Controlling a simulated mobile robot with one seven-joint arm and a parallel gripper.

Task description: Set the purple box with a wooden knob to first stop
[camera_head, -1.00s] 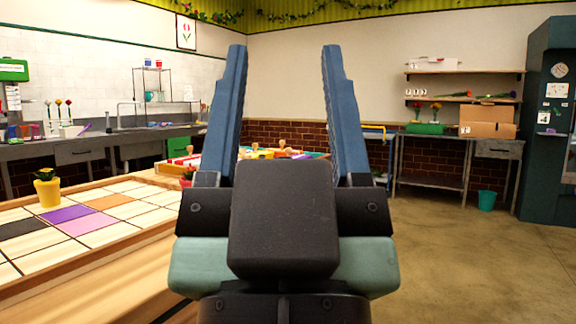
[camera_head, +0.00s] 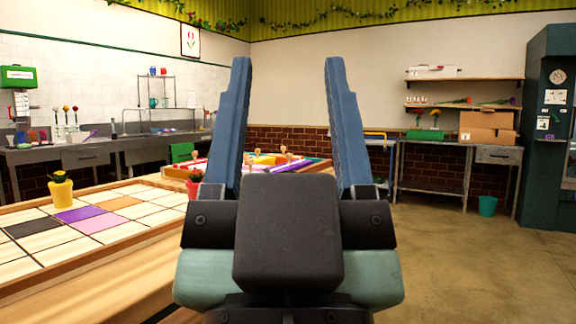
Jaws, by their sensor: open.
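My gripper (camera_head: 287,65) is in the middle of the head view, its two blue fingers spread wide and pointing away, with nothing between them. Beyond it, partly behind the fingers, a low set of coloured boxes (camera_head: 272,160) with several wooden knobs stands at the far end of the wooden table. Red, green, yellow and orange parts show there.
A tiled board (camera_head: 135,231) with a purple tile lies on the table (camera_head: 150,262) at left. A yellow flower pot (camera_head: 60,194) and a red one (camera_head: 194,188) stand there. Counters (camera_head: 88,150) line the left wall. Floor (camera_head: 470,265) at right is clear; a teal bucket (camera_head: 487,206) stands farther back.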

